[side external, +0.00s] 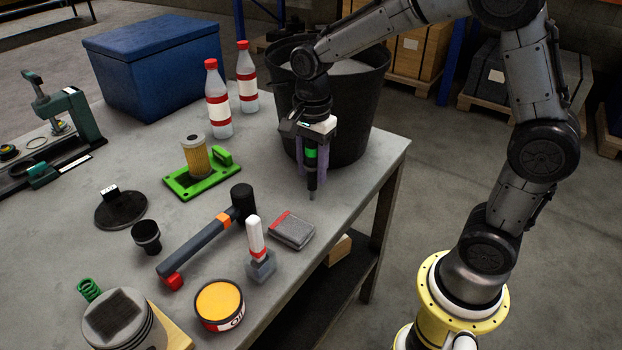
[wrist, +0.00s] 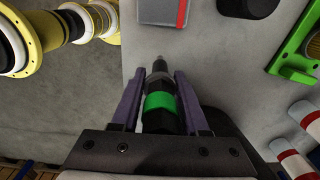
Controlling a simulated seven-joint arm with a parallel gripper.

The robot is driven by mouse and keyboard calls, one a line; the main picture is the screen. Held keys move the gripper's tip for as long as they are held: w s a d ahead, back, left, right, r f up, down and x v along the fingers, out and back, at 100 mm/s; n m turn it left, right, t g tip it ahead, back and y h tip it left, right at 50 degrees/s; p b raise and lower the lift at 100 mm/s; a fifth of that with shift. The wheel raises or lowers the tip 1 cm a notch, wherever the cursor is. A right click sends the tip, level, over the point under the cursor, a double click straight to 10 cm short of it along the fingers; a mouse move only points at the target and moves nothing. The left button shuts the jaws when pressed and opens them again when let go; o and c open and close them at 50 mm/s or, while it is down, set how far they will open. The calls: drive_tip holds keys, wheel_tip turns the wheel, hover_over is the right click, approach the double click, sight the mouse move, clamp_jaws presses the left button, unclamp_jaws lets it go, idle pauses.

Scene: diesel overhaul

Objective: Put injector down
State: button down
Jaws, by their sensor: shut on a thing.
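The injector (side external: 311,164) is a dark, slim part with a bright green band and a narrow tip. It is upright with the tip down at the table (side external: 366,165); I cannot tell whether the tip touches the surface. My gripper (side external: 312,160) is shut on the injector. In the wrist view the injector (wrist: 159,103) lies between the two purple fingers of my gripper (wrist: 160,95), its tip pointing away from the palm. Its upper end is hidden by the gripper body.
A black bucket (side external: 352,125) stands right behind my gripper. A grey-and-red pad (side external: 292,231), a hammer (side external: 205,240), a brush (side external: 258,250) and a green tray with a filter (side external: 222,176) lie nearby. Two bottles (side external: 218,105) stand behind. Bare table lies around the tip, and the right edge is close.

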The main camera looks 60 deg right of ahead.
sight(311, 198)
drive_tip(key=shift+w+f, duration=0.2)
drive_tip(key=shift+f, duration=1.5)
drive_tip(key=shift+f, duration=0.15)
drive_tip(key=shift+c, duration=2.1)
unclamp_jaws()
